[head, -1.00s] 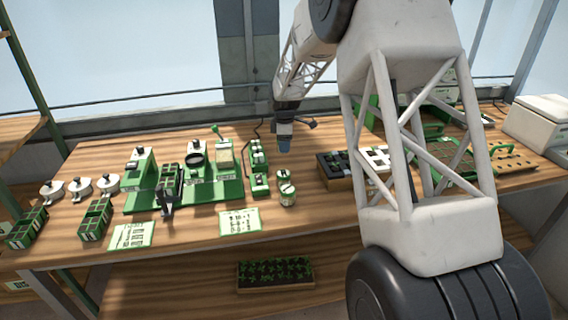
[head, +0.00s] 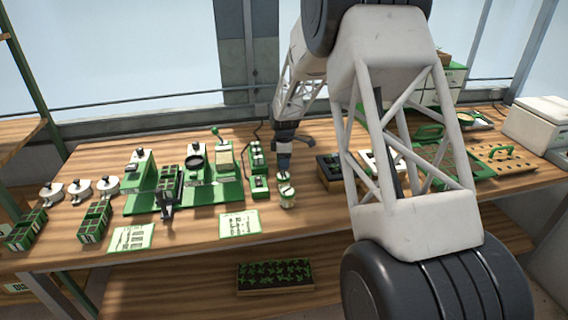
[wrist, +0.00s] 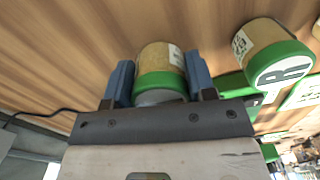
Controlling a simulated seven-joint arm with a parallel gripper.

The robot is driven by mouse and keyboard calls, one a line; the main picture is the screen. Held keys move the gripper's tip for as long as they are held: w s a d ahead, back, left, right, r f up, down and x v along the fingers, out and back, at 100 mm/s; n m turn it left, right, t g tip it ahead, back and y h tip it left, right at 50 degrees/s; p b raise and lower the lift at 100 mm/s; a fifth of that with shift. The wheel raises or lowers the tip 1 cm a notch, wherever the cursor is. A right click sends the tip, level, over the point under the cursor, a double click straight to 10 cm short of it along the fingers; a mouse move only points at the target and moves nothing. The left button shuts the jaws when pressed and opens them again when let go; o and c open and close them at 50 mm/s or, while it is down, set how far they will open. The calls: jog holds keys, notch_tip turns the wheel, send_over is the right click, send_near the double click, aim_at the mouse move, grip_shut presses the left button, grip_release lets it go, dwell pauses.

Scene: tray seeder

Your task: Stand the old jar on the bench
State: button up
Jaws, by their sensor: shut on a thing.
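My gripper (head: 284,166) points down over the bench, and in the wrist view its two blue fingers (wrist: 160,80) are shut on a jar. This jar (wrist: 158,58) is tan with a green band, a grey end towards my gripper and a pale label. In the head view it is small and partly hidden below the fingers. A second jar (wrist: 272,55), tan with a green lid marked with a letter, stands to its right, apart from the fingers. I cannot tell which is the old one, or whether the held jar touches the bench (head: 330,215).
A green seeder station (head: 225,192) stands left of my gripper, with a small green block rack (head: 259,185) close by. A white card (head: 239,224) lies in front. Bare wood shows at the bench front.

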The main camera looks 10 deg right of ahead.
jog(key=shift+f, duration=0.65)
jog(key=shift+f, duration=0.15)
jog(key=o, duration=1)
notch_tip(320, 180, up, 12)
jog(key=shift+r, duration=0.15)
dwell(0.4)
